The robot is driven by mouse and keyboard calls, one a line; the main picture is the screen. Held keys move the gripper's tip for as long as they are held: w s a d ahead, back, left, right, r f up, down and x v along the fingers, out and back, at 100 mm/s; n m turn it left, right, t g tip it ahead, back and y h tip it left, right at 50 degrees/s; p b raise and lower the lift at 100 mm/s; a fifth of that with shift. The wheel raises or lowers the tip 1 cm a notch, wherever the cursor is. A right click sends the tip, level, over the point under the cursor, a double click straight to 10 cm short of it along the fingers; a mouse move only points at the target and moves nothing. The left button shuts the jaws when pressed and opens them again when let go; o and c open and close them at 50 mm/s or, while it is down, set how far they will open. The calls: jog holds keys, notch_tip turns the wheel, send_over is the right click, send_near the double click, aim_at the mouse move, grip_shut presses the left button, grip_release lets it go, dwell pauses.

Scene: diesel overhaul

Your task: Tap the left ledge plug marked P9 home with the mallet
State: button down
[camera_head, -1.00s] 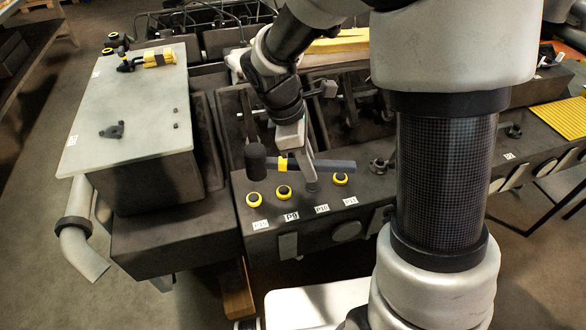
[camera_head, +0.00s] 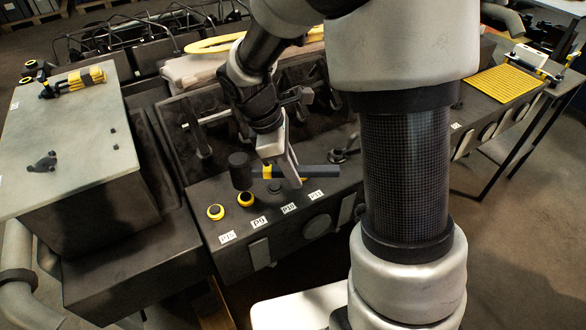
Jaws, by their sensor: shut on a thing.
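The ledge plug P9 (camera_head: 246,199) is a round black plug with a yellow ring, on the dark engine ledge (camera_head: 205,250) behind its white P9 label (camera_head: 258,222). My gripper (camera_head: 287,165) is shut on the handle of the mallet (camera_head: 318,172). The mallet lies roughly level, its dark head (camera_head: 240,165) to the left and a yellow band beside it. The head shows above P9 in the picture, apart from it; its exact height is unclear. Whether P9 stands proud cannot be told.
A similar yellow-ringed plug (camera_head: 215,212) sits left of P9. A dark plug (camera_head: 274,187) sits right of it; another yellow-ringed plug is mostly hidden behind my gripper. A grey-topped block (camera_head: 80,130) stands left. Engine bays with upright rods (camera_head: 200,140) lie behind the ledge.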

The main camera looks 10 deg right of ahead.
aim_at(298, 200)
jog(key=shift+r+p, duration=0.15)
jog(key=shift+p, duration=0.2)
dwell(0.5)
notch_tip(298, 200, down, 7)
jog(key=b, duration=0.5)
jog(key=shift+f, duration=0.2)
jog(key=shift+r+p, duration=0.55)
jog(key=r+p, duration=0.2)
jog(key=r, duration=0.1)
jog(key=r+p, duration=0.1)
jog(key=p, duration=0.1)
jog(key=shift+d+r, duration=0.2)
jog(key=shift+d, duration=0.05)
jog(key=shift+f, duration=0.1)
